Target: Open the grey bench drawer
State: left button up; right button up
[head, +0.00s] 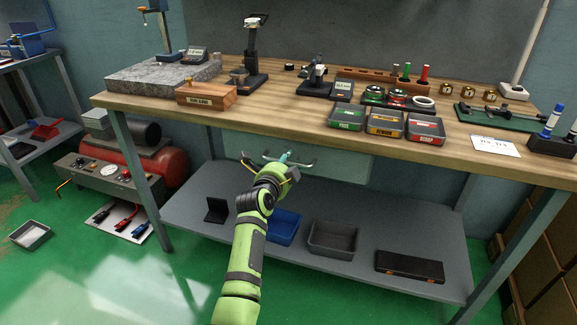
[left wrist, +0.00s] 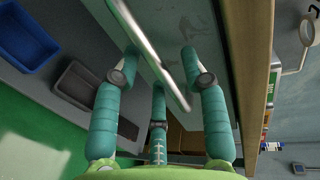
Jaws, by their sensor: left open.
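The grey bench drawer (head: 340,170) is a pale grey-green front under the wooden bench top, and it looks shut. Its front also shows in the left wrist view (left wrist: 185,30). Its long pale bar handle (left wrist: 152,50) runs between the spread teal fingers of my left gripper (left wrist: 161,62). The arm hides part of the drawer. My right gripper is not in view.
The bench top (head: 290,122) just above carries small parts trays (head: 385,123) and a wooden box (head: 206,94). The lower shelf (head: 190,205) holds a blue bin (head: 284,228), a grey bin (head: 333,239) and a black case (head: 409,267). Green floor in front is mostly clear.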

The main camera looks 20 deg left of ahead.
pick_arm(q)
jog(key=shift+w, duration=0.3)
grip_shut()
jog(key=shift+s, duration=0.1)
